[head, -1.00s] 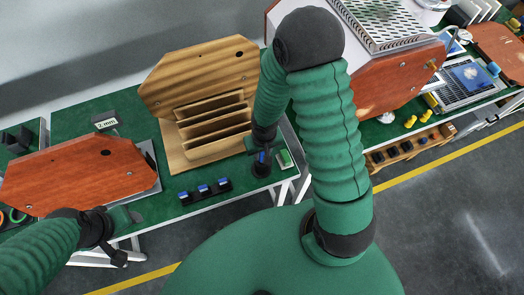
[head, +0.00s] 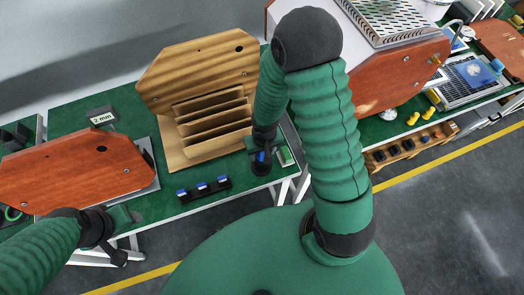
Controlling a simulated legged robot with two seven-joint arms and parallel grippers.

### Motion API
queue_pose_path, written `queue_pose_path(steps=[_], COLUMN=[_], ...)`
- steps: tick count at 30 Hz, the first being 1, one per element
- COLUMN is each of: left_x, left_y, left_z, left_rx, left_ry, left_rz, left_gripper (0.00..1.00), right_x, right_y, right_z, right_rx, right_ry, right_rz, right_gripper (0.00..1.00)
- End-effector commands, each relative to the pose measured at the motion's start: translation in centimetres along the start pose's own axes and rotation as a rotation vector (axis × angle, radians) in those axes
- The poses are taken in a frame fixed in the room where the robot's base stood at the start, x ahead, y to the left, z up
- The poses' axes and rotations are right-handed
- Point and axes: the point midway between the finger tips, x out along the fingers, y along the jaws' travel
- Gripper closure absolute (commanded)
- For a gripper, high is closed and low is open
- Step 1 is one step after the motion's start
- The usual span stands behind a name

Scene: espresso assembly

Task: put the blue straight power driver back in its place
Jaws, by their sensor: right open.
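The blue straight power driver (head: 261,157) stands upright in a round black holder (head: 261,168) near the table's right front corner. Only a small blue part shows; the rest is hidden by my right gripper (head: 259,149). That gripper points down at the top of the driver, with its jaws open around or right beside it; I cannot tell if they touch it. My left gripper (head: 128,217) is at the front edge of the table, in front of the red-brown wood panel. Its fingertips are too small to read.
A black rack with several blue-topped pieces (head: 203,189) lies left of the driver. A wooden slotted stand (head: 212,125) rises behind it. A small green-and-white block (head: 285,157) is close on the right. A "2 mm" sign (head: 101,118) stands at the back left.

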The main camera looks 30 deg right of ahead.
Motion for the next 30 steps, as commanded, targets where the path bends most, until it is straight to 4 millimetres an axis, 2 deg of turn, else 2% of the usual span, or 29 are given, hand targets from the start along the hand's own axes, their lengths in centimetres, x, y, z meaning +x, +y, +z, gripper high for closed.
queue_pose_path(steps=[5,8,21,25,30], left_x=[-0.1,-0.6,-4.3,-4.8,-4.9], left_y=[0.0,0.0,0.0,0.0,0.0], left_z=[0.0,-0.1,-1.0,-1.1,-1.1], left_rx=[0.000,0.000,0.000,0.000,0.000], left_ry=[0.000,0.000,0.000,0.000,0.000], left_rz=[0.000,0.000,0.000,0.000,0.000], left_gripper=[0.42,0.42,0.42,0.42,0.42], right_x=[-0.3,-1.7,-14.0,-16.0,-16.8], right_y=[0.0,0.0,0.1,0.0,0.0], right_z=[0.0,-0.1,-0.3,-0.2,-0.2], right_rx=[0.000,0.002,0.003,0.001,0.001], right_ry=[0.000,0.003,0.004,0.002,-0.001], right_rz=[0.000,-0.001,0.002,0.001,0.000], right_gripper=[0.47,0.47,0.47,0.47,0.47])
